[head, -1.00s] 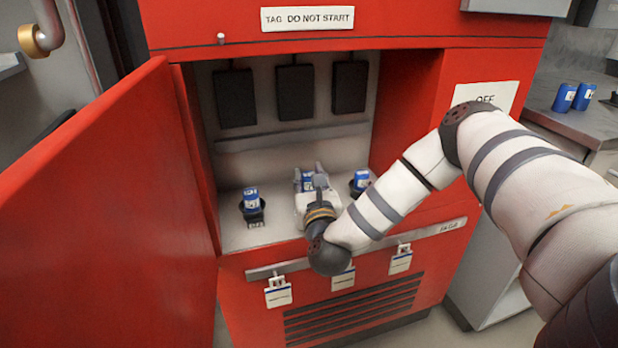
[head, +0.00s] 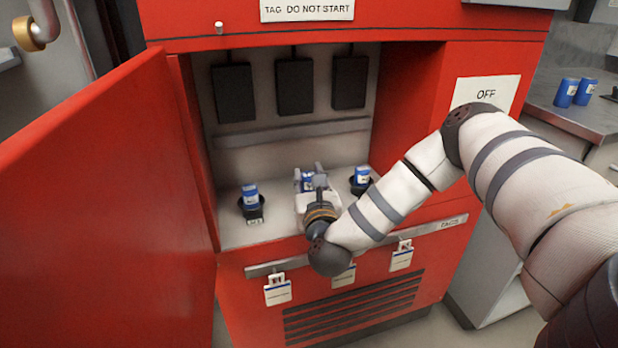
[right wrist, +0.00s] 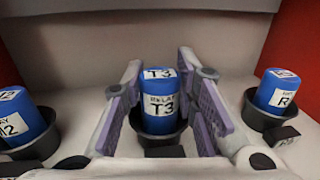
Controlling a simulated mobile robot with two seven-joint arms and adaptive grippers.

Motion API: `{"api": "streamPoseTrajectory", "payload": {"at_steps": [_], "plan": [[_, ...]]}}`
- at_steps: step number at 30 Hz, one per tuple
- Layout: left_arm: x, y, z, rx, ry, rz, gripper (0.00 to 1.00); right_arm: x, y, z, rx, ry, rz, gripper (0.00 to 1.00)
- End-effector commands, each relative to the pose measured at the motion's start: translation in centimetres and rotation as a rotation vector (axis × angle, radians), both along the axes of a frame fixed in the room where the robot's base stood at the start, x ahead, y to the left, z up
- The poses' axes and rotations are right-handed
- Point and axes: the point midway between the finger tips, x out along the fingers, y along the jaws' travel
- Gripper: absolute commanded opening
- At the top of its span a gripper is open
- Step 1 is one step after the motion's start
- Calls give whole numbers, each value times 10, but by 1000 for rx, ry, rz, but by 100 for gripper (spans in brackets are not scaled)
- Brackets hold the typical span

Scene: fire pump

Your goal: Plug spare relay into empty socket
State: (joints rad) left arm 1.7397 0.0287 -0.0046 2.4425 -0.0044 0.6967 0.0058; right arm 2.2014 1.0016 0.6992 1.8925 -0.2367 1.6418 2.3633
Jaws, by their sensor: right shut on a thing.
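A blue relay labelled T3 (right wrist: 160,100) stands upright in the middle dark socket (right wrist: 158,134) on the cabinet's shelf; how deep it sits I cannot tell. My right gripper (right wrist: 162,98) is shut on it, one finger on each side. In the head view the right gripper (head: 308,184) and the relay's blue top (head: 307,181) show in the middle of the shelf, partly covered by my wrist. My left gripper is not in view.
Other blue relays stand in a left socket (head: 251,213) and a right socket (head: 361,187). The red cabinet door (head: 100,200) hangs open at left. Two blue cylinders (head: 566,92) (head: 585,92) stand on the grey counter (head: 570,118) at right. Black boxes line the cabinet's back wall.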

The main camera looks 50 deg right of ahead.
Motion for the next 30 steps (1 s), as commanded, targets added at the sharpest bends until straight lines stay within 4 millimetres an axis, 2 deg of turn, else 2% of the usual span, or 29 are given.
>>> {"api": "streamPoseTrajectory", "payload": {"at_steps": [2, 3, 5, 6, 14, 17, 20, 26, 30], "plan": [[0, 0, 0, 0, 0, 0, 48, 0, 0, 0, -1, -1, 0, 0], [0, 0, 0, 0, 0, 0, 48, 0, 0, 0, -1, -1, 0, 34], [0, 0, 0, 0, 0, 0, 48, 0, 0, 0, -1, -1, 0, 48], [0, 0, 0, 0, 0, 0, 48, 0, 0, 0, -1, -1, 0, 51], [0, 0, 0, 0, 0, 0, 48, 0, 0, 0, 0, 0, 1, 51], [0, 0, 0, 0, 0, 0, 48, -7, 6, -1, 2, 2, 3, 51], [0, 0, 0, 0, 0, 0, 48, -25, 20, -1, 2, 5, 4, 51], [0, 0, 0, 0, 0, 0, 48, -75, 60, -2, 6, 7, 5, 51], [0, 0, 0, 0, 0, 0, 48, -85, 70, -7, 16, 12, 9, 51]]}}
